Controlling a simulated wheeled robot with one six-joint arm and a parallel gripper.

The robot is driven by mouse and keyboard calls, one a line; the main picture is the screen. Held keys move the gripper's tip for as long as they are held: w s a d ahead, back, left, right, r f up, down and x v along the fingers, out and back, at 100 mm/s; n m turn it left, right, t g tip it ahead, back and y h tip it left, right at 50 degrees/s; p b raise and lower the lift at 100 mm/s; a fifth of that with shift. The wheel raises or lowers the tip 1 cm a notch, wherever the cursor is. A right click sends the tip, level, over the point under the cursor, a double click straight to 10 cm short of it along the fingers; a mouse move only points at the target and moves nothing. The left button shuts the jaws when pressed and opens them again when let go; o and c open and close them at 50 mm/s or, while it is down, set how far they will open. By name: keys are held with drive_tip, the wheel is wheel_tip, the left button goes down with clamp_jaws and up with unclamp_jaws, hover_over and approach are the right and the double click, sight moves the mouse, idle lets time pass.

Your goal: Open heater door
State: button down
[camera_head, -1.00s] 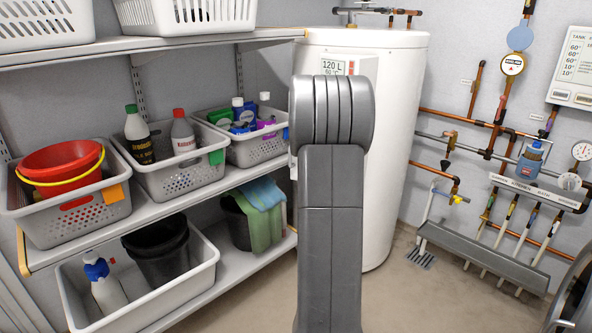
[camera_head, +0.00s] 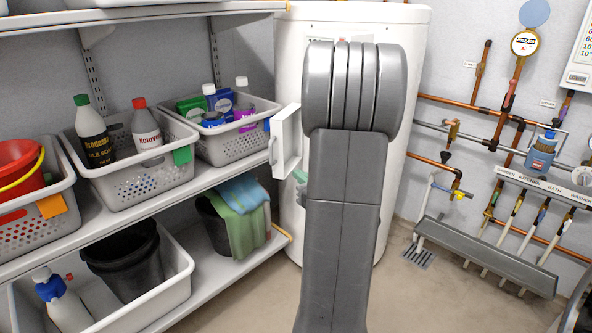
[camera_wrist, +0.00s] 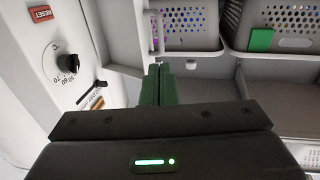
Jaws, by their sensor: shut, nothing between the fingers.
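The white water heater (camera_head: 400,60) is a tall cylinder behind my arm in the head view. Its small white door (camera_head: 287,142) stands open, sticking out to the left, with a handle on its left side. In the wrist view the door (camera_wrist: 120,35) is swung out beside the uncovered control panel (camera_wrist: 55,95), which shows a dial (camera_wrist: 68,63) and a red RESET label (camera_wrist: 41,13). My gripper (camera_wrist: 160,72) has green fingers, shut and empty, near the door's lower end; I cannot tell whether they touch it. In the head view my arm hides most of the gripper.
Shelves with grey baskets (camera_head: 228,135) of bottles stand to the left, close to the open door. A cloth-draped bucket (camera_head: 240,210) sits on the lower shelf. Copper pipes and valves (camera_head: 515,100) line the right wall.

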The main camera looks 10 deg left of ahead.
sight(271, 154)
drive_tip(key=b+x, duration=0.2)
drive_tip(key=x, duration=1)
drive_tip(key=shift+w+a, duration=0.1)
drive_tip(key=shift+w, duration=0.05)
drive_tip(key=shift+a, duration=0.1)
drive_tip(key=a, duration=0.2)
drive_tip(key=w+a+b, duration=0.1)
drive_tip(key=shift+w+a, duration=0.2)
drive_tip(key=shift+a, duration=0.2)
drive_tip(key=shift+s, duration=0.1)
